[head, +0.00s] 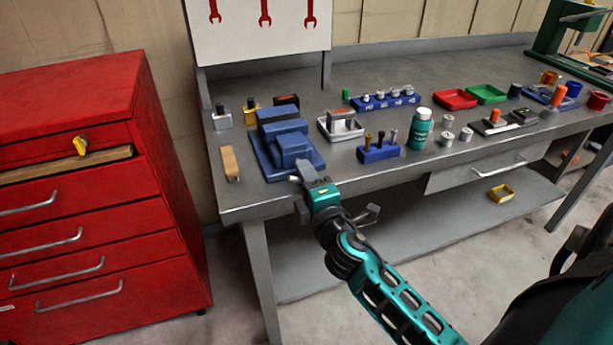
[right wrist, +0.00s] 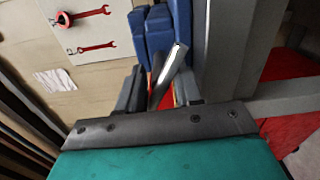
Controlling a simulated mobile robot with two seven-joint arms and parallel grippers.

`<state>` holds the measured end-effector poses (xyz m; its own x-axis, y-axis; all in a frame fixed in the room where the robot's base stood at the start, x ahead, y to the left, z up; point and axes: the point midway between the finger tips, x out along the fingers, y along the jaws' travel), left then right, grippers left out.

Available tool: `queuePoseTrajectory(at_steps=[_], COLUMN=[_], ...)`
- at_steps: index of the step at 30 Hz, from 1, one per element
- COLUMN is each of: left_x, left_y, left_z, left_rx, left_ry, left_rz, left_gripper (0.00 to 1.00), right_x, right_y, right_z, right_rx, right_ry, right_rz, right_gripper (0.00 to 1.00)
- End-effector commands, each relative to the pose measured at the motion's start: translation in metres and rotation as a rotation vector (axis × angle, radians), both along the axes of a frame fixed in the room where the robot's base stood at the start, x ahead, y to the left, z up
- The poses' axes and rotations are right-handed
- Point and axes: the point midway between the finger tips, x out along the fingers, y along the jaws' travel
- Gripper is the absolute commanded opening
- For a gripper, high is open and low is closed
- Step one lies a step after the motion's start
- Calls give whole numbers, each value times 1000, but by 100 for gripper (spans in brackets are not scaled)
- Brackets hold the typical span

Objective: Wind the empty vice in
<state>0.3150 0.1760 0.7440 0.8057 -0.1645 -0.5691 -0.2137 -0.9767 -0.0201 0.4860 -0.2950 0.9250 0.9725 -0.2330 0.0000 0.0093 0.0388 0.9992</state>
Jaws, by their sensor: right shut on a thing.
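The blue vice (head: 292,149) stands at the bench's front left edge. No workpiece shows between its jaws, though the gap is hard to make out from here. My right gripper (head: 306,188) is at the front of the vice, just off the bench edge. It is shut on the vice handle, a grey metal bar, which shows tilted between the fingers in the right wrist view (right wrist: 167,72). The blue vice body (right wrist: 160,28) lies just beyond the fingers there. The rest of the handle is hidden by the gripper. My left gripper is not in view.
A red drawer cabinet (head: 100,230) stands left of the bench (head: 400,184). A wooden-handled brush or block (head: 230,164) lies left of the vice. A blue holder (head: 378,153), a grey tray (head: 340,127) and a green bottle (head: 422,130) stand to its right.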

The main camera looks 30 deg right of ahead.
Motion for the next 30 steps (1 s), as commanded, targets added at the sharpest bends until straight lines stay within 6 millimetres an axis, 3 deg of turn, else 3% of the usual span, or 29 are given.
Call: queuePoseTrajectory(at_steps=[17,18,23,30], left_x=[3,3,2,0], left_y=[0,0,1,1], left_z=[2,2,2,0], left_rx=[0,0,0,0], left_ry=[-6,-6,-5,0], left_rz=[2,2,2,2], left_gripper=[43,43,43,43], right_x=[0,0,0,-1], right_y=[-1,-1,-1,0], right_z=[0,0,0,0], right_rx=[-47,-47,-42,-38], right_ry=[10,10,9,9], right_rz=[-2,-2,-2,-1], right_gripper=[6,39,54,54])
